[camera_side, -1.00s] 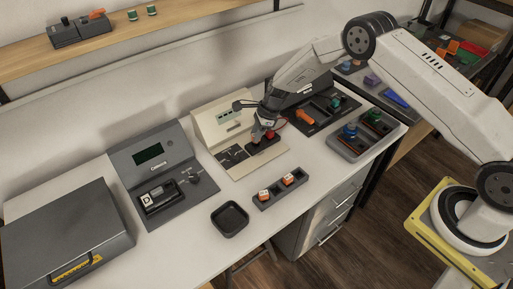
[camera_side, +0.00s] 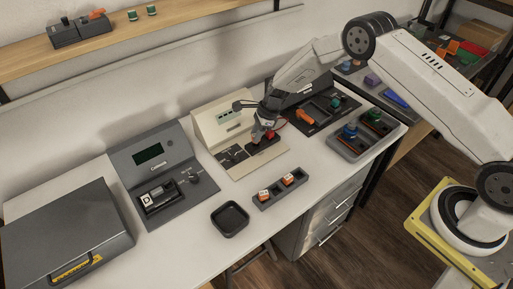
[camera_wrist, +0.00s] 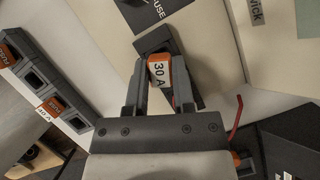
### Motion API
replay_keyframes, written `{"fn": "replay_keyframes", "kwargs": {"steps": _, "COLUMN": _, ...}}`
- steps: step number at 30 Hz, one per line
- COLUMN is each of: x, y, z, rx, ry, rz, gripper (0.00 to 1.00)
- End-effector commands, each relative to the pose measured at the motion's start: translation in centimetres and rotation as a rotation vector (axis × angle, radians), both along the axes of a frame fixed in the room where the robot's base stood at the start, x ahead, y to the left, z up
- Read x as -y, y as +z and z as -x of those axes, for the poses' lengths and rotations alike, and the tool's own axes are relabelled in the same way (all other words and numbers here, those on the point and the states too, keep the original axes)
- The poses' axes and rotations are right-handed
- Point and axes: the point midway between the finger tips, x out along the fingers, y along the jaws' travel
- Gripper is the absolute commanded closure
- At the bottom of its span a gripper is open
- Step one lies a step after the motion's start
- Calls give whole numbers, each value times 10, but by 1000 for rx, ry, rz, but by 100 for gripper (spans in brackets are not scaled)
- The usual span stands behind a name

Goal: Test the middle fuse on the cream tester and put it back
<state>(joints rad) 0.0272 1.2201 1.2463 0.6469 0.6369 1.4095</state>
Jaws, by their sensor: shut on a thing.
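My gripper (camera_wrist: 160,82) is shut on an orange fuse with a white "30 A" label (camera_wrist: 157,70). It holds the fuse at the dark socket (camera_wrist: 153,42) marked FUSE on the cream tester. I cannot tell whether the fuse is fully seated. In the side view my gripper (camera_side: 259,137) is low over the front plate of the cream tester (camera_side: 216,122), and the fuse is largely hidden. The grey fuse rack (camera_side: 277,190) stands in front of the tester. It holds an orange-and-white fuse at the left (camera_side: 264,195) and another at the right (camera_side: 289,179); the slot between them is empty.
A black tray (camera_side: 230,219) lies left of the rack. A grey Continuity-type tester (camera_side: 150,160) and a closed grey case (camera_side: 65,235) stand further left. A dark panel with an orange lever (camera_side: 305,117) and a grey tray with knobs (camera_side: 362,137) stand to the right.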

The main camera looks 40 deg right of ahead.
Motion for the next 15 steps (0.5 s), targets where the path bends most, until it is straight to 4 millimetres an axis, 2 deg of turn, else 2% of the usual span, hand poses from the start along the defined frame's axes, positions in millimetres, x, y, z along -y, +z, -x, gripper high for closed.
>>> {"fn": "replay_keyframes", "kwargs": {"steps": 15, "x": 0, "y": -6, "z": 0, "rx": 1, "ry": 1, "rz": 0, "gripper": 100}}
